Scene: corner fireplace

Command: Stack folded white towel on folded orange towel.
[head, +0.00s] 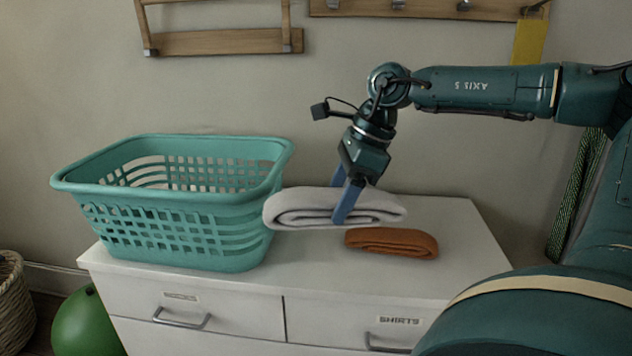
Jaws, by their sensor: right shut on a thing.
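A folded white towel (298,207) is over the white cabinet, right of the teal basket. My right gripper (343,208) points down and is shut on the white towel, with one blue finger in front and the other partly hidden behind it. A smaller folded orange towel (392,243) lies on the cabinet top, in front of and to the right of the white towel. I cannot tell whether the white towel still touches the cabinet top. My left gripper is not in view.
The teal laundry basket (170,192) stands on the left of the white cabinet (455,235), close to the white towel. A wooden rack (225,42) hangs on the wall. A green ball (85,325) and a woven basket (14,300) are at lower left. The cabinet's right end is clear.

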